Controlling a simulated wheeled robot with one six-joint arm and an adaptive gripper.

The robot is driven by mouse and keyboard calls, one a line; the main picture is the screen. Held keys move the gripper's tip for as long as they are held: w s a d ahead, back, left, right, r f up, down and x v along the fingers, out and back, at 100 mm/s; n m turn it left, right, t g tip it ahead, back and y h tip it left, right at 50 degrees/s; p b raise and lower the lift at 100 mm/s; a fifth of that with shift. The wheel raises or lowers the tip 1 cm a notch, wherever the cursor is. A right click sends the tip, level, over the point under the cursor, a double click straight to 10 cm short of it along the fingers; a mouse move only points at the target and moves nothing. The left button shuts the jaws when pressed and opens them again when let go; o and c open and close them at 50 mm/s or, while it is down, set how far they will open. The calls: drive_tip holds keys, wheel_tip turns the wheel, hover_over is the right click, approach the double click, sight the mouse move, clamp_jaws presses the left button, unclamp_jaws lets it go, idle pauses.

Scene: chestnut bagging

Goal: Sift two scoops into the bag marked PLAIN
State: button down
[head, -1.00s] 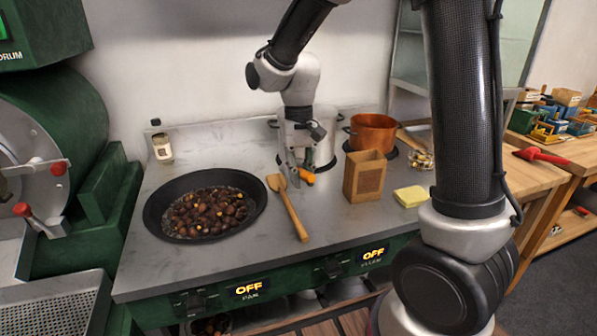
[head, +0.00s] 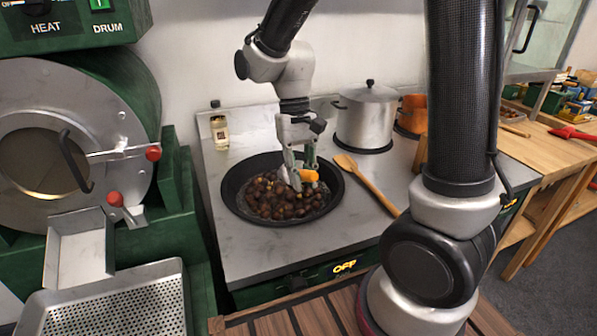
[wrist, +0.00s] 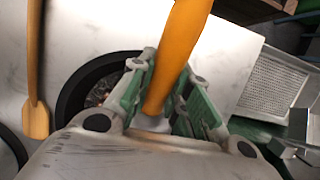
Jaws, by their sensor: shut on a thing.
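My gripper (head: 301,168) is shut on the orange handle (head: 309,177) of a scoop, which also shows between its green fingers in the wrist view (wrist: 178,50). The scoop's pale head (head: 284,176) is partly hidden by the fingers; whether it carries anything I cannot tell. It is over or in the dark pan (head: 229,207), which holds many brown chestnuts (head: 282,203). A brown paper bag (head: 420,154) shows only as a sliver behind my arm. Its marking cannot be read now.
A wooden spatula (head: 368,183) lies right of the pan. A lidded steel pot (head: 366,120) and a copper pot (head: 412,115) stand behind. A seasoning jar (head: 219,132) is at the back left. The green drum machine (head: 130,70) and perforated tray (head: 112,308) are left.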

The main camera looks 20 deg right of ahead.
drive_tip(key=shift+s, duration=0.2)
drive_tip(key=shift+w+f+g, duration=0.1)
drive_tip(key=shift+f+g, duration=0.4)
drive_tip(key=shift+f, duration=0.05)
drive_tip(key=w+f+t, duration=0.1)
drive_tip(key=w+f, duration=0.2)
drive_tip(key=w+f+t, duration=0.1)
drive_tip(key=w+f, duration=0.3)
drive_tip(key=w+f+t, duration=0.1)
drive_tip(key=w+f, duration=0.2)
drive_tip(key=shift+w+f+t, duration=0.15)
drive_tip(key=shift+f+t, duration=0.15)
drive_tip(key=shift+f, duration=0.05)
drive_tip(key=shift+s+r+t, duration=0.3)
drive_tip(key=shift+r+t, duration=0.25)
drive_tip(key=shift+r, duration=0.3)
drive_tip(key=shift+s+r+t, duration=0.25)
drive_tip(key=shift+r+t, duration=0.35)
drive_tip(key=shift+r, duration=0.25)
drive_tip(key=shift+s+r+t, duration=0.3)
drive_tip(key=shift+r+t, duration=0.25)
drive_tip(key=shift+r, duration=0.3)
